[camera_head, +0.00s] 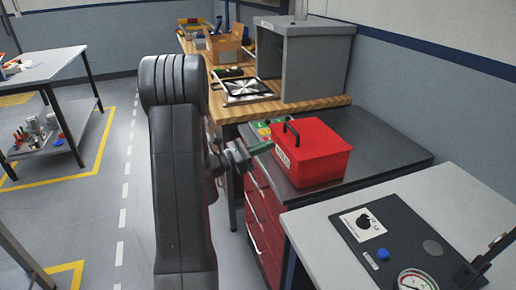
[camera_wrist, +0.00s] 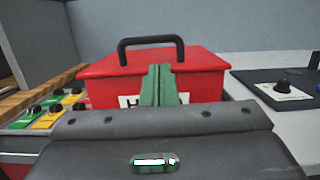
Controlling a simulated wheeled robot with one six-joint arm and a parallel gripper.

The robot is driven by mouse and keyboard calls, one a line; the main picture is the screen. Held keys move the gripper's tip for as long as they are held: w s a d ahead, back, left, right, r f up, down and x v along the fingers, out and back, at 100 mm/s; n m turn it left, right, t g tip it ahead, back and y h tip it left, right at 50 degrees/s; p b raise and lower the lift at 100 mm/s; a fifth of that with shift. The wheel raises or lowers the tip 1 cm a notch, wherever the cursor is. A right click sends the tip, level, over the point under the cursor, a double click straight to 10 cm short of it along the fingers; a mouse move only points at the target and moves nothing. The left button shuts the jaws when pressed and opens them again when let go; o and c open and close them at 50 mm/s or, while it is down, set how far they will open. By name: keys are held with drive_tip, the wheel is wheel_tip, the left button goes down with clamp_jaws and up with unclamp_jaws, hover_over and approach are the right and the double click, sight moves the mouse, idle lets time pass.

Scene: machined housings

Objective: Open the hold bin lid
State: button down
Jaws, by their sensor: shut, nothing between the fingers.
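The hold bin (camera_head: 312,160) is a red box on the dark top of a red drawer cabinet. Its lid (camera_head: 325,138) lies flat and closed, with a black handle (camera_head: 291,133) standing up on it. In the wrist view the bin (camera_wrist: 205,88) is straight ahead, with the handle (camera_wrist: 151,42) above and behind my fingertips. A white label on its front is partly hidden by my fingers. My gripper (camera_head: 268,145) has green fingers, shut and empty, in front of the bin's left face. The fingers (camera_wrist: 160,70) also show in the wrist view; I cannot tell whether they touch it.
A small panel with green and yellow blocks and black knobs (camera_wrist: 45,110) lies left of the bin. A grey open-fronted enclosure (camera_head: 318,62) stands behind on the wooden bench (camera_head: 325,103). A tester with a dial and gauge (camera_head: 385,235) lies on the right-hand table. Dark cabinet top is clear right of the bin.

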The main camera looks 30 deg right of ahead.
drive_tip(key=x, duration=0.6)
drive_tip(key=shift+p, duration=0.3)
drive_tip(key=shift+r, duration=0.1)
